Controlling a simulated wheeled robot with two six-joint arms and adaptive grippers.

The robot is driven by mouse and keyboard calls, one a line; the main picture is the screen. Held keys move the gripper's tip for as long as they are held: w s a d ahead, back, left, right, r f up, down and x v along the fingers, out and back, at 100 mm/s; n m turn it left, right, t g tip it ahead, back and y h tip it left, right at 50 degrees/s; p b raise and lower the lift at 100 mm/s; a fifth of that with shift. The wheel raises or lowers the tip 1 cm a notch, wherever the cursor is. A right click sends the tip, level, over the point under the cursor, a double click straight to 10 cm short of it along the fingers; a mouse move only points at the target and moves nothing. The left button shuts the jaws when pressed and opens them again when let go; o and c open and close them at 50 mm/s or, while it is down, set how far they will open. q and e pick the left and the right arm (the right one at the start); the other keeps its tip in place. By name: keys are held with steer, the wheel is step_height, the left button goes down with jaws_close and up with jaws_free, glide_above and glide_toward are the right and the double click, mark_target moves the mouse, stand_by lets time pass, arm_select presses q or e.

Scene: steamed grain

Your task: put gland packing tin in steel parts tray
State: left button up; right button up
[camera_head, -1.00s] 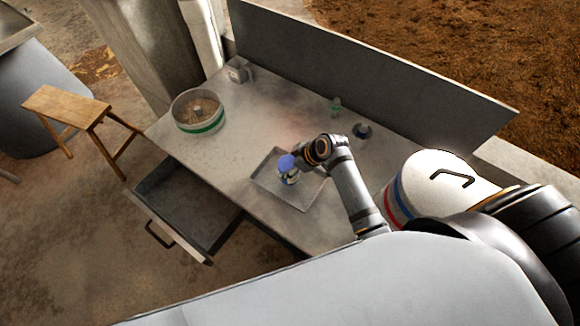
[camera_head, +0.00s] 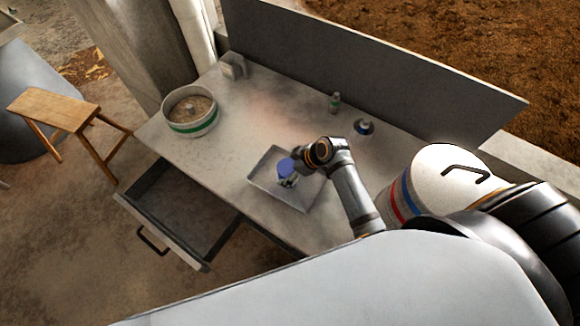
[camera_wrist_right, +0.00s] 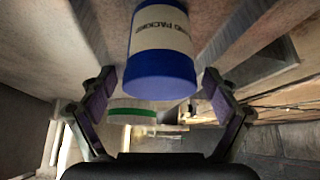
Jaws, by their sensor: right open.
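The gland packing tin (camera_head: 286,166), with a blue lid and a pale label, is at the steel parts tray (camera_head: 262,167), over or on its floor; I cannot tell if it touches. In the right wrist view the tin (camera_wrist_right: 162,45) has its blue end toward the camera, with part of its label readable. My right gripper (camera_head: 294,174) is at the tin, its arm coming from the right. In the wrist view its two fingers are spread apart on either side of the tin, with gaps showing. My left gripper is not in view.
A round container with a green band (camera_head: 190,112) stands at the table's left. A grey box (camera_head: 234,66), a green bottle (camera_head: 335,102) and a dark-blue round item (camera_head: 364,127) are farther back. An open drawer (camera_head: 180,215) juts out in front. A white drum (camera_head: 437,170) stands right.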

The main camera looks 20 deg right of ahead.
steer(key=v, duration=1.2)
steer(key=shift+b, duration=0.4)
